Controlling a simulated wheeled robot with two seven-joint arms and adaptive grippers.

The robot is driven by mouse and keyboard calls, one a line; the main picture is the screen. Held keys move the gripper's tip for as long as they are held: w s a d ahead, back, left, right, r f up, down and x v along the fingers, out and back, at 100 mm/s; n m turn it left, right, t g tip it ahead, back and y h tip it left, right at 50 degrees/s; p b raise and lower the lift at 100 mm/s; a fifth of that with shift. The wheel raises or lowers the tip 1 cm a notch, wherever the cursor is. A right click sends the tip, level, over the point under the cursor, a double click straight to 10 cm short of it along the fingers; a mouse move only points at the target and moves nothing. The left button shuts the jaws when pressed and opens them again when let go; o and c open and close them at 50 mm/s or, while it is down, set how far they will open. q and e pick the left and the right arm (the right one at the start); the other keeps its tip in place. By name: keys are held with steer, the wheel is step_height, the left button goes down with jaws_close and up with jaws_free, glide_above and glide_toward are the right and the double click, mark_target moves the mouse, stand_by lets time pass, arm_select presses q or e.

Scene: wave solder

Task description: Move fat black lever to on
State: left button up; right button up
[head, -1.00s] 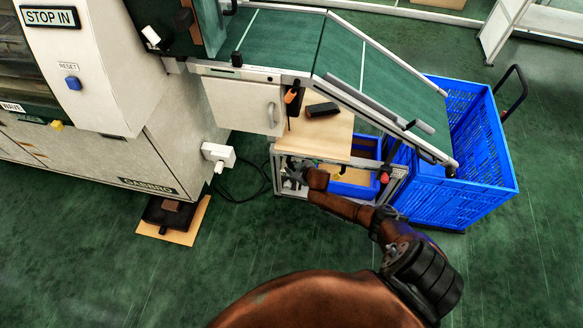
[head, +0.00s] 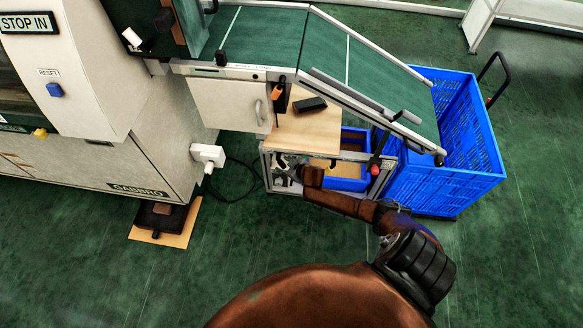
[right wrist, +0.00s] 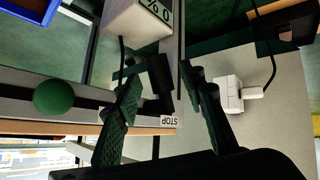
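In the head view my right gripper (head: 283,165) is small and partly hidden at the left side of the small wood-topped stand. My left gripper is not in view.
A green ball knob (right wrist: 53,97) is on the frame. The stand's wooden top (head: 310,132) holds a black object (head: 310,105). A conveyor (head: 365,70) slopes toward a blue crate (head: 470,130). A white socket box (head: 207,153) and machine (head: 90,90) are at left.

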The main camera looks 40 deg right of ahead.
steer(key=v, duration=0.9)
steer(key=shift+s, duration=0.2)
steer(key=shift+r, duration=0.15)
steer(key=s+d+f+m+g+h+p, duration=0.1)
steer(key=s+f+g+p, duration=0.15)
steer(key=s+f, duration=0.95)
steer(key=s+d+f+g+p, duration=0.15)
steer(key=s+f+p, duration=0.25)
steer(key=s+f, duration=0.85)
arm_select(q)
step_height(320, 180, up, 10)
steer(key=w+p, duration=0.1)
steer(key=p, duration=0.3)
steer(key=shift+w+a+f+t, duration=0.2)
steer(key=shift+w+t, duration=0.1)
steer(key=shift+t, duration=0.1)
arm_select(e)
steer(key=s+a+f+g, duration=0.1)
steer(key=s+a, duration=0.3)
steer(key=s, duration=0.7)
steer(key=s+a+f+g+y, duration=0.1)
steer(key=s+a, duration=0.4)
steer(key=s, duration=0.7)
steer(key=s+a+f+g, duration=0.1)
steer(key=s+a+g, duration=0.2)
steer(key=s, duration=0.9)
steer(key=shift+a+f+m, duration=0.15)
steer(key=shift+a+m, duration=0.25)
steer(key=shift+a, duration=0.7)
